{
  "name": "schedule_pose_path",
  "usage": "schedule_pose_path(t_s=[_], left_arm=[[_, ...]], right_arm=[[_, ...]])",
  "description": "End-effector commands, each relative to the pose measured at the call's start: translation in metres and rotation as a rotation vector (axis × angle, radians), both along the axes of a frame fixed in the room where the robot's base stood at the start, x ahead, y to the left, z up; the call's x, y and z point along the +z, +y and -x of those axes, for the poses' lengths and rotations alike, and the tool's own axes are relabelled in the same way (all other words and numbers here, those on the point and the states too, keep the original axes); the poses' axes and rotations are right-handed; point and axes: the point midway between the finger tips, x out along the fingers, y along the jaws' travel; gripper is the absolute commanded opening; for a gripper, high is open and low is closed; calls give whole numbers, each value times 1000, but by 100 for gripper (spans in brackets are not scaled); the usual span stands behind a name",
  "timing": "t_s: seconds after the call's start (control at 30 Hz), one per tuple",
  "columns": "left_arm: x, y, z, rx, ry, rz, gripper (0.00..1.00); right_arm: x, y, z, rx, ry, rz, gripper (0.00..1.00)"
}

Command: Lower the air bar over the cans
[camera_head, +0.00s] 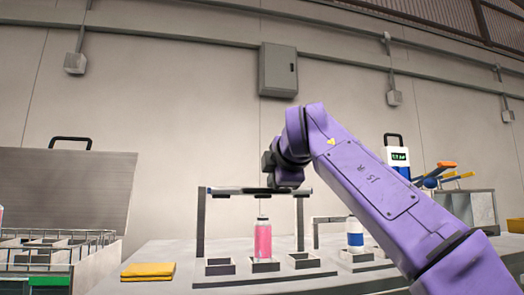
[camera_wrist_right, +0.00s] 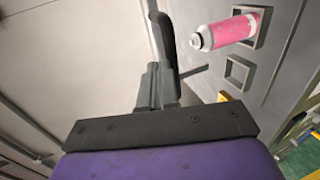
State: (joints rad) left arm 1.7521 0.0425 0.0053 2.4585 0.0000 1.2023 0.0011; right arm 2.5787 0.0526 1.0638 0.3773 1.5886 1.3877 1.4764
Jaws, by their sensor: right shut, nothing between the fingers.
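The air bar (camera_head: 235,191) is a dark horizontal bar across two grey posts in the head view. It is above a pink can (camera_head: 263,241) that stands upright in the middle of three square sockets. My right gripper (camera_head: 284,187) is shut and empty, at the right part of the bar; whether it touches the bar I cannot tell. In the right wrist view the closed fingers (camera_wrist_right: 158,88) are beside a dark bar-like part (camera_wrist_right: 161,36), and the pink can (camera_wrist_right: 235,29) shows at upper right. My left gripper is not in view.
A blue and white can (camera_head: 355,236) stands in a second fixture on the right, partly behind my right arm. A yellow cloth (camera_head: 148,271) lies left on the table. A wire rack (camera_head: 50,247) is at far left. Bare table (camera_head: 190,262) shows between cloth and sockets.

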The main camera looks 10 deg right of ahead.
Motion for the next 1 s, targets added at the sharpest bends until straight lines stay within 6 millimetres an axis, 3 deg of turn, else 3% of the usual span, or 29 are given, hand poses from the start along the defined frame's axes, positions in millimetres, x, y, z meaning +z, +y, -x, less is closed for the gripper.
schedule_pose_path(t_s=[0.03, 0.1, 0.2, 0.5, 0.7, 1.0], left_arm=[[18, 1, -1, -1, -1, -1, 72], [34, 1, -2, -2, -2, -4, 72], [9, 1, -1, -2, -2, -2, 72], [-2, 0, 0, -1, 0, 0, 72], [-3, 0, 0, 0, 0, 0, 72], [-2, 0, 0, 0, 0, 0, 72]], right_arm=[[21, -1, 3, -1, -3, -1, 0], [40, -3, 6, -4, -5, -1, 0], [32, -3, 30, -4, -9, 0, 0], [50, -4, 91, -6, -8, 0, 0], [54, -4, 103, -6, -6, 0, 0], [55, -3, 103, -6, -6, 0, 0]])
